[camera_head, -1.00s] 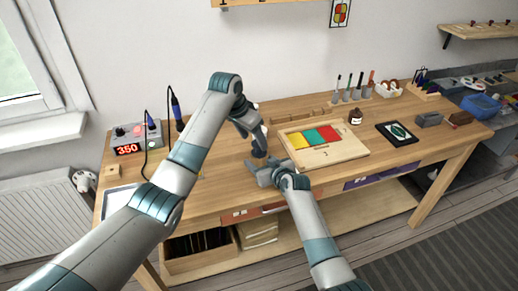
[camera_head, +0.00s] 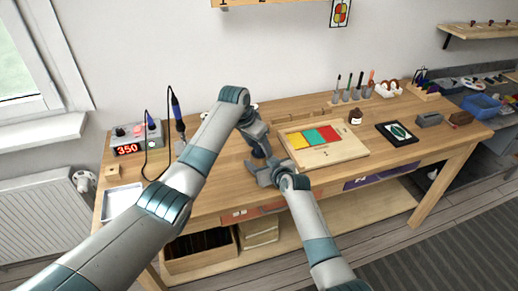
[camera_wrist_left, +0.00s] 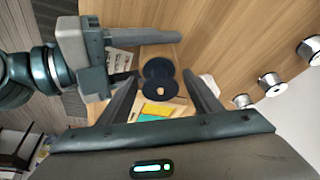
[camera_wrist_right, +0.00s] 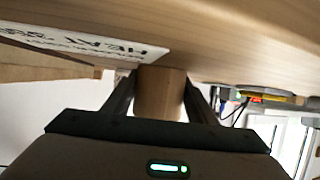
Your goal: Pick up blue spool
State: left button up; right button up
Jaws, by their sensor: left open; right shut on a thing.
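The dark blue spool (camera_wrist_left: 158,70) shows in the left wrist view beyond and between the open fingers of my left gripper (camera_wrist_left: 163,88). In the head view my left gripper (camera_head: 258,148) points down at the bench near its front, and mostly hides the spool. My right gripper (camera_head: 263,173) is close by at the front edge. In the right wrist view my right gripper (camera_wrist_right: 160,92) is shut on a light wooden block-like piece (camera_wrist_right: 160,92). I cannot tell exactly what this piece is.
A wooden tray (camera_head: 342,154) with yellow, green and red panes lies to the right. A soldering station (camera_head: 130,146) and a white tray (camera_head: 121,203) are at left. Several silvery spools, one here (camera_wrist_left: 271,84), stand near the wall. A lettered white sheet (camera_wrist_right: 100,45) lies near my right gripper.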

aim_at(258, 154)
pick_arm(q)
jog(key=c, duration=1.1)
jog(key=shift+r, duration=0.1)
notch_tip(258, 154, up, 10)
dwell(0.3)
pick_arm(e)
jog(key=o, duration=1.3)
jog(key=shift+c, duration=0.2)
jog(key=shift+s, duration=0.1)
